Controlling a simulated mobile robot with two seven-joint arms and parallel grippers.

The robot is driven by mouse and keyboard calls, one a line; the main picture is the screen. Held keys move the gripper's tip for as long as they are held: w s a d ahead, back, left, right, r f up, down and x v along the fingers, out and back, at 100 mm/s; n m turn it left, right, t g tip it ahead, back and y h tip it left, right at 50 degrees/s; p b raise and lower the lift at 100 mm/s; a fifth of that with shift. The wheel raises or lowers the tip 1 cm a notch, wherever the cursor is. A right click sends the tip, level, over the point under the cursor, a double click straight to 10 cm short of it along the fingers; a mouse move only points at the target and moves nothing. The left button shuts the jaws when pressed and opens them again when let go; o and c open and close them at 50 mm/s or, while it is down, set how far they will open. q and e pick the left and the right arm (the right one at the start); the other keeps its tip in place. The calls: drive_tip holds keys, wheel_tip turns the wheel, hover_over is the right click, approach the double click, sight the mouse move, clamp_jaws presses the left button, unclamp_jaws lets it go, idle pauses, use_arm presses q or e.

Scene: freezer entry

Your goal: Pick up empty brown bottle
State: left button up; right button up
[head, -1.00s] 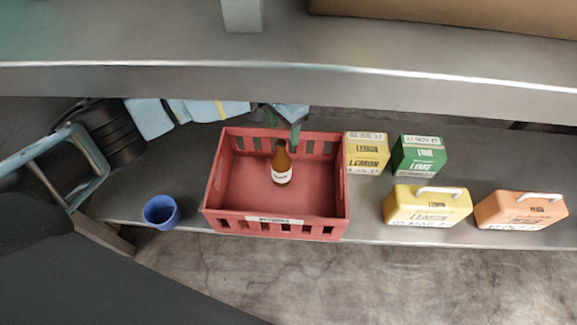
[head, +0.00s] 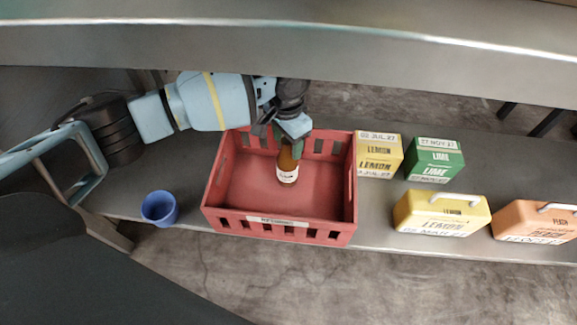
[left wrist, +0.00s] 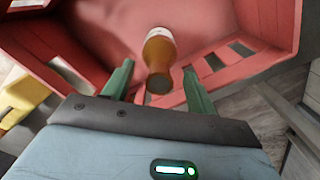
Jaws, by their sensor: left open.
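The brown bottle (head: 287,169) with a white label stands inside the red crate (head: 279,222), near its far side. In the left wrist view the bottle (left wrist: 159,55) shows from above, mouth towards me. My left gripper (head: 288,143) is over the crate's far side, at the bottle's neck end. In the left wrist view its two green fingers (left wrist: 158,72) are open, one on each side of the bottle's top, with gaps visible. The gripper covers part of the neck in the head view. My right gripper is not in view.
A blue cup (head: 159,208) stands left of the crate. Yellow lemon (head: 379,155) and green lime (head: 434,160) boxes stand to the right, with a yellow handled case (head: 441,213) and an orange one (head: 535,222). A metal shelf edge (head: 400,50) runs above my arm.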

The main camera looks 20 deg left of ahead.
use_arm(q)
drive_tip(key=shift+f, duration=0.6)
drive_tip(key=shift+r, duration=0.1)
drive_tip(key=shift+c, duration=0.3)
clamp_jaws()
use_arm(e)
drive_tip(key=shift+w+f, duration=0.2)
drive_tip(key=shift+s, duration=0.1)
